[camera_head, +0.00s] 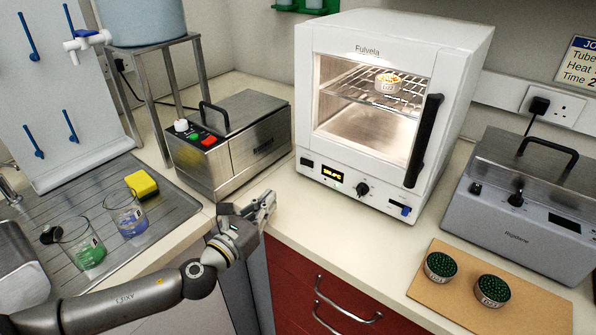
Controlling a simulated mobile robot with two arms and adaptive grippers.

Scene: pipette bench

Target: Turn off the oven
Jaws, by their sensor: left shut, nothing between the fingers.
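The white oven (455,60) stands at the back middle of the bench with its glass door shut. Its inside is lit, and a small tub (388,83) with orange-topped contents sits on the wire rack. The front panel has a lit display (333,174), a black knob (363,189) and a blue switch (405,211) at its right end. My left gripper (270,203) is shut and empty above the bench's front edge, left of the oven and apart from it. My right gripper is not in view.
A steel water bath (240,140) stands left of the oven, and a grey lidded machine (520,215) stands to its right. A tan board (450,295) bears two tubs at the front right. Beakers and a sponge (142,184) sit on the drainer. The counter before the oven is clear.

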